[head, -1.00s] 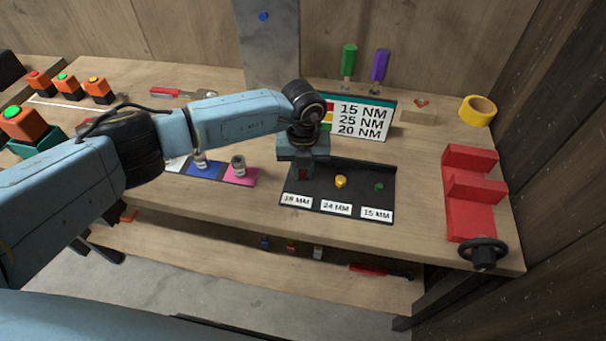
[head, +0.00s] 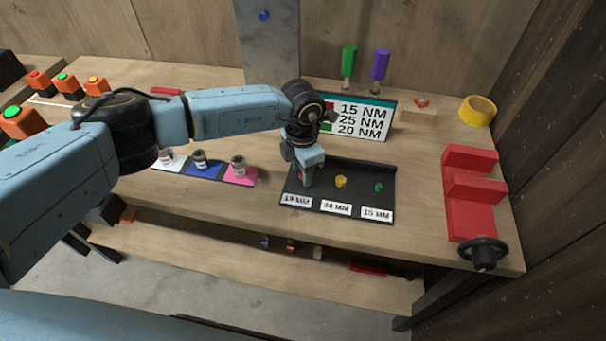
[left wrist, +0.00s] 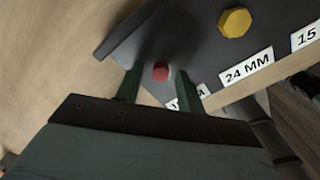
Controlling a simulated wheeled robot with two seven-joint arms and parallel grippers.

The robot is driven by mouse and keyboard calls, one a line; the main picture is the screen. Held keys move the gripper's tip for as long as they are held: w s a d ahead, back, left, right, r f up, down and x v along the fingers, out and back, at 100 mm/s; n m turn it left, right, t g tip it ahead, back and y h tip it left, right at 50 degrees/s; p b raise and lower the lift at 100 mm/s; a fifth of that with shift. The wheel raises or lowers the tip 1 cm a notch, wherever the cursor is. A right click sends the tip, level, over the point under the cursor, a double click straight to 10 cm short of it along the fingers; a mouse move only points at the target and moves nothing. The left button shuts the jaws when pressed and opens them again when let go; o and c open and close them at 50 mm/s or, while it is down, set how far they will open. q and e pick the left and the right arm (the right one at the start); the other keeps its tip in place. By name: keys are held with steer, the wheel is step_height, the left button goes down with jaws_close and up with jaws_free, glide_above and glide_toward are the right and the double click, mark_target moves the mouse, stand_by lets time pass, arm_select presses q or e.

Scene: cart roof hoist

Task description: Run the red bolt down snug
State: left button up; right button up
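The red bolt (left wrist: 160,71) shows its round head in the left wrist view, standing on the dark tray (head: 350,203). My left gripper (head: 304,180) points down over the tray's left part, above the 19 MM label (head: 297,200). In the left wrist view its two fingers (left wrist: 158,88) are apart, one on each side of the bolt head, with a visible gap on both sides. In the head view the gripper mostly hides the red bolt. A yellow bolt (head: 341,181) and a green bolt (head: 379,187) stand to the right on the tray. My right gripper is not in view.
A sign (head: 358,118) listing 15, 25 and 20 NM stands behind the tray. Green (head: 348,60) and purple (head: 380,64) handled tools are at the back. Sockets stand on white, blue and pink mats (head: 243,178) to the left. A red vise (head: 470,200) is at the right.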

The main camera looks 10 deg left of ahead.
arm_select(q)
step_height(320, 180, up, 7)
steer(key=p, duration=0.4)
steer(key=shift+p, duration=0.4)
